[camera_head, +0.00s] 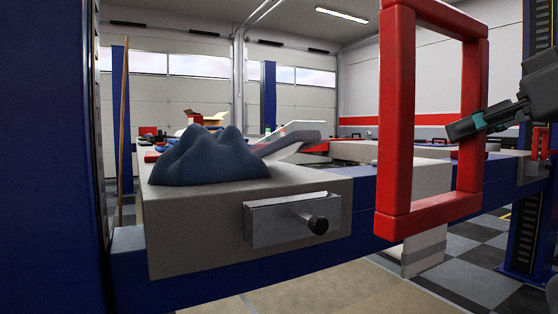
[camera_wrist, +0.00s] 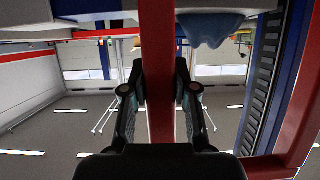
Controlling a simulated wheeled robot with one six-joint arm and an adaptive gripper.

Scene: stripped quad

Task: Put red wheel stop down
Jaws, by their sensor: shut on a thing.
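The red wheel stop (camera_head: 396,120) is a tall, upright red rectangular frame with an open middle. In the head view it hangs at the right of centre, in front of the blue lift beam. My gripper (camera_head: 462,127) reaches in from the right and is shut on the frame's right-hand upright. In the wrist view a red bar of the wheel stop (camera_wrist: 158,45) runs between the two fingers of my gripper (camera_wrist: 161,92), with a finger on each side. Another part of the frame shows at the lower right there.
A blue post (camera_head: 55,160) stands at the left. Checkered floor (camera_head: 480,255) lies open at lower right.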

